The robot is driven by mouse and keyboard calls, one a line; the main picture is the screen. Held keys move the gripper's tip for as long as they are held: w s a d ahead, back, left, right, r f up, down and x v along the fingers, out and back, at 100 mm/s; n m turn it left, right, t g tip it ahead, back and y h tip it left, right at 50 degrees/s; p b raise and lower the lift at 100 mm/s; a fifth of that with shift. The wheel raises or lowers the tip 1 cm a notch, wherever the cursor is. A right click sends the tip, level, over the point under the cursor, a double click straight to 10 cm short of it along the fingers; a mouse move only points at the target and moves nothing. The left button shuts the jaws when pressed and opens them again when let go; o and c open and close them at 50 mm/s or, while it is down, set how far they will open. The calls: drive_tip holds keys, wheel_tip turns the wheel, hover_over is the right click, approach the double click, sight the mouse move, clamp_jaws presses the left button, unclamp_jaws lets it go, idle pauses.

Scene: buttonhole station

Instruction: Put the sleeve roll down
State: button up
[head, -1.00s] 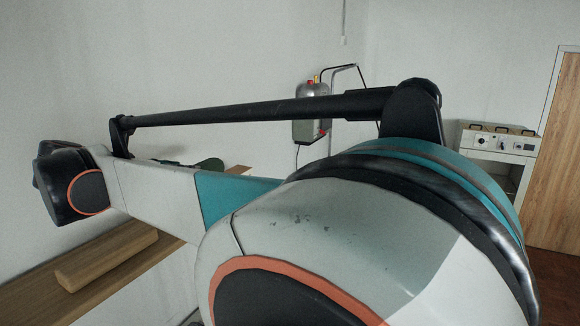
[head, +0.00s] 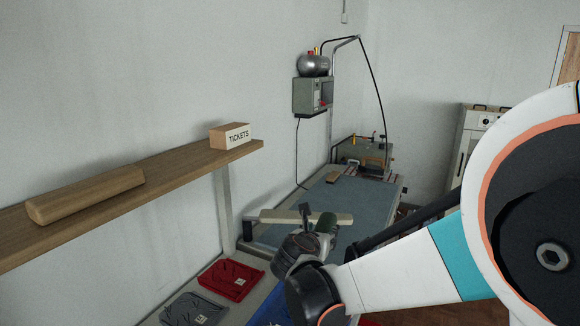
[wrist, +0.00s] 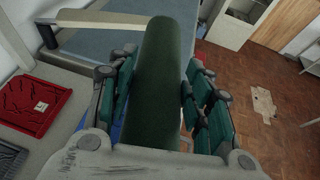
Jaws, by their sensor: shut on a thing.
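The sleeve roll is a dark green, rounded roll. In the wrist view the sleeve roll (wrist: 163,75) stretches away between the finger pads of my gripper (wrist: 157,88), which is shut on it. In the head view my gripper (head: 308,240) is small and low at the centre, with the green end of the roll (head: 326,223) showing beside it. The gripper is near the front end of the blue-grey padded table (head: 345,203). I cannot tell whether the roll touches anything below. My arm hides part of the table's right side.
A pale narrow board (head: 285,215) stands at the table's near end. A wall shelf (head: 185,178) carries a wooden block (head: 85,193) and a tickets box (head: 231,136). A boiler unit (head: 312,95) hangs behind.

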drive_tip(key=s+d+f+b, duration=0.5)
drive_tip(key=s+d+f, duration=0.2)
drive_tip(key=d+f, duration=0.3)
drive_tip(key=shift+s+d, duration=0.4)
drive_tip(key=shift+d, duration=0.6)
